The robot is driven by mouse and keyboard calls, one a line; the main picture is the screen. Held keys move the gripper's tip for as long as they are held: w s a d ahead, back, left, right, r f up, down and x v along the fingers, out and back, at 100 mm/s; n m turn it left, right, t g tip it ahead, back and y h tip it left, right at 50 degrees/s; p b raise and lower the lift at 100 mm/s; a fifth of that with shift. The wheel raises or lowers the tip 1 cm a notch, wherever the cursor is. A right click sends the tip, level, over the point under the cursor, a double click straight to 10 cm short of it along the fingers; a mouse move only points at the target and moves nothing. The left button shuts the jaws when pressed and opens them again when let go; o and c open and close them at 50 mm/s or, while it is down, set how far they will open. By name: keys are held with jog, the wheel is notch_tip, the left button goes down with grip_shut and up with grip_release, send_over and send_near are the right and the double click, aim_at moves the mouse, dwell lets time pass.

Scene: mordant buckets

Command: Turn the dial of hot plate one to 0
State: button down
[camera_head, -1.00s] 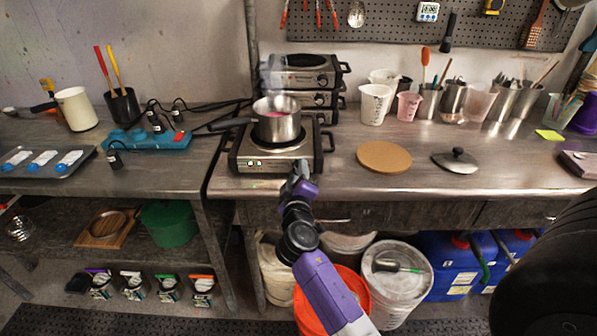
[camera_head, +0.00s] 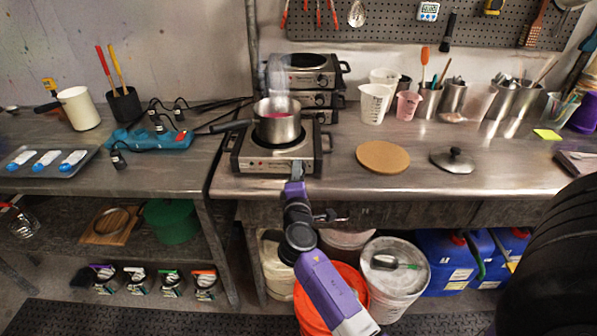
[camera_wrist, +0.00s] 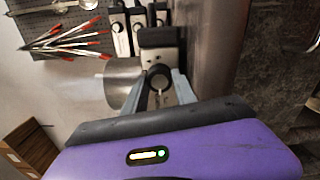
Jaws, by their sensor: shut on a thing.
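The front hot plate (camera_head: 250,163), a steel box with black side handles, stands at the front edge of the bench, with a steel pot (camera_head: 278,128) of pink liquid on it. I take it as hot plate one; no number is legible. My gripper (camera_head: 295,187) is at the right part of its front face and hides the dial in the head view. In the wrist view, my gripper (camera_wrist: 161,92) has its two fingers on either side of the round dark dial (camera_wrist: 159,74), shut on it. The dial's setting cannot be read.
More hot plates (camera_head: 308,72) are stacked behind the pot. A cork mat (camera_head: 383,157) and a lid (camera_head: 454,160) lie to the right. A blue power strip (camera_head: 150,139) with cables lies to the left. An orange bucket (camera_head: 350,285) and a lidded white bucket (camera_head: 396,280) stand below the bench.

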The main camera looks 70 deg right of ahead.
jog(key=shift+f+n, duration=0.1)
jog(key=shift+n, duration=0.2)
jog(key=c, duration=1)
grip_release()
